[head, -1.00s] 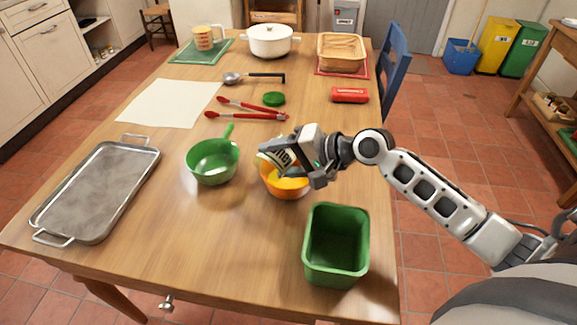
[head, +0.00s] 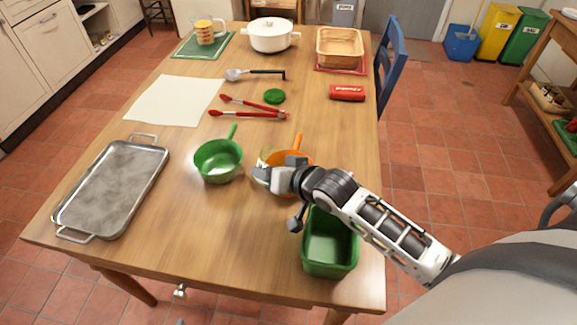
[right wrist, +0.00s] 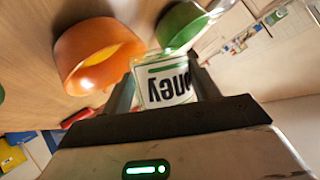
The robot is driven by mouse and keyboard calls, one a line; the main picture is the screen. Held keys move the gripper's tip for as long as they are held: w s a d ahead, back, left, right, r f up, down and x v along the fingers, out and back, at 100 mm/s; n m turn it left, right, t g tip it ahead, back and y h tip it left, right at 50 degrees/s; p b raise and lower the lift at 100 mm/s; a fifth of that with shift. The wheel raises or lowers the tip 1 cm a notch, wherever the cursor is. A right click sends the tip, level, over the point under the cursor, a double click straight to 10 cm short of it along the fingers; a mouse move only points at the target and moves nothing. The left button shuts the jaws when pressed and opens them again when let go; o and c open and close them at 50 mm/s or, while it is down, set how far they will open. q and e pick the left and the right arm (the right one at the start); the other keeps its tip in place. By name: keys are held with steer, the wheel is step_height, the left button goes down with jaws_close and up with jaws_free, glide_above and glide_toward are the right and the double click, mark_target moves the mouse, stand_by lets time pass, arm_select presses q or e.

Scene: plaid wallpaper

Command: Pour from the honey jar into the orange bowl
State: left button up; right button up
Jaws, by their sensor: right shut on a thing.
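The honey jar (right wrist: 166,84) is between the fingers of my right gripper (right wrist: 163,95) in the right wrist view, its label partly showing. In the head view my right gripper (head: 268,173) is shut on it at the near left side of the orange bowl (head: 297,157), and hides most of the jar and part of the bowl. The orange bowl also shows beside the jar in the right wrist view (right wrist: 85,45). I cannot tell whether honey is flowing.
A green pan (head: 218,162) stands just left of the orange bowl. A green bin (head: 330,250) stands in front, under my right forearm. A metal tray (head: 112,190) lies at the left. The table's front middle is clear.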

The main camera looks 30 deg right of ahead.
steer(key=shift+s+a+f+n+t+h, duration=0.1)
steer(key=shift+s+a+n+t+h, duration=0.25)
steer(key=shift+a, duration=0.25)
steer(key=shift+s+a+r+n+t+h, duration=0.2)
steer(key=shift+a+r+n+t+h, duration=0.25)
steer(key=shift+n, duration=0.2)
steer(key=shift+s+a+r+n+t+h, duration=0.15)
steer(key=shift+a+r+n+t+h, duration=0.15)
steer(key=shift+a+r+n+h, duration=0.25)
